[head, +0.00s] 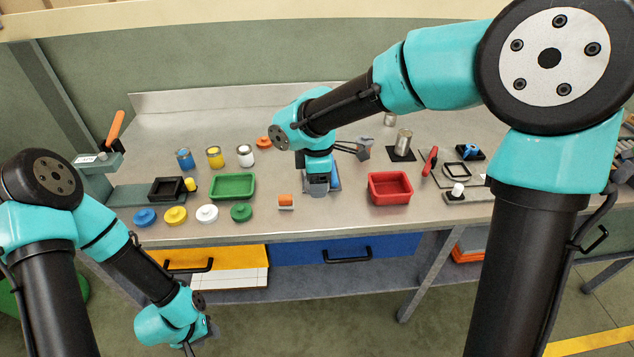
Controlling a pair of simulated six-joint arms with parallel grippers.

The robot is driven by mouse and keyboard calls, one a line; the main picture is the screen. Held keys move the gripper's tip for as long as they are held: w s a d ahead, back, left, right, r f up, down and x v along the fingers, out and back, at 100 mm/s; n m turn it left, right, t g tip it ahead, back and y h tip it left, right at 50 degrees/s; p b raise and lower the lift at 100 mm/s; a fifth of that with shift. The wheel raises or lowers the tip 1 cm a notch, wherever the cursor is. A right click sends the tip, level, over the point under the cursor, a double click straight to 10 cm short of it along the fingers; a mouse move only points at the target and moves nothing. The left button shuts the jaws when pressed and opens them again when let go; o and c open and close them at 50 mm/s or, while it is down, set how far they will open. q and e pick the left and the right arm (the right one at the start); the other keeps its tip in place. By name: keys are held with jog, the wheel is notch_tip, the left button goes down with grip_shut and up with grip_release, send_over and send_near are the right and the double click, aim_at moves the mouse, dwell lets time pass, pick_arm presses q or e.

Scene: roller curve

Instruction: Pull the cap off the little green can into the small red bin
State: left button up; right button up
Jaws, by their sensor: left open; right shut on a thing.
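The small red bin (390,189) stands near the front edge of the bench, right of centre, and looks empty. My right gripper (318,190) points down at the bench left of the bin. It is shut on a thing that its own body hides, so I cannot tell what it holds. I cannot make out the little green can or its cap; they may be behind the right gripper. My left gripper (191,348) is open, low in front of the bench and partly cut off by the bottom edge.
Blue (184,159), yellow (215,157) and white (246,156) cans stand behind a green tray (232,187). Round lids, including a green one (241,212), lie along the front. A metal can (404,140) stands behind the bin.

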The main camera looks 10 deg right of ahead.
jog(key=shift+r, duration=1.15)
